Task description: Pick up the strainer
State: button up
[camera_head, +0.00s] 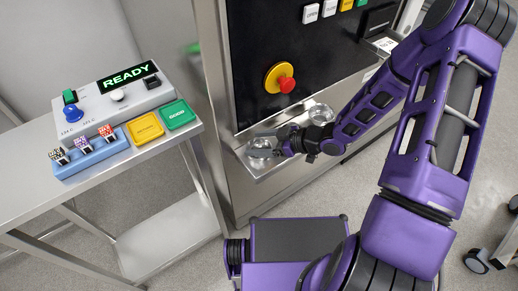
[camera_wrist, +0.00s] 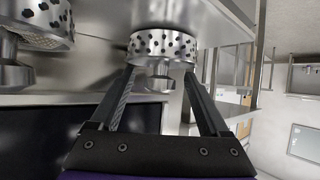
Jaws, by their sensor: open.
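One strainer (camera_wrist: 162,46), a perforated metal cup with a knob, is in the middle of the wrist view. In the head view it (camera_head: 259,149) sits on the steel ledge at the front of the washer panel. A second, similar strainer (camera_wrist: 38,24) shows at the upper left of the wrist view and farther right on the ledge (camera_head: 321,113) in the head view. My gripper (camera_wrist: 160,76) is open, with one finger on each side of the middle strainer's knob. My gripper (camera_head: 273,144) partly covers that strainer in the head view. Whether the fingers touch it, I cannot tell.
The steel ledge (camera_head: 283,160) sticks out below a dark panel with a red emergency button (camera_head: 286,85). A steel side table (camera_head: 40,186) at left holds a control box with a READY display (camera_head: 126,75) and yellow and green blocks. A wheeled caster (camera_head: 476,262) is at lower right.

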grip_shut()
dwell(0.3)
jog(key=shift+s+r, duration=0.1)
jog(key=shift+r, duration=0.3)
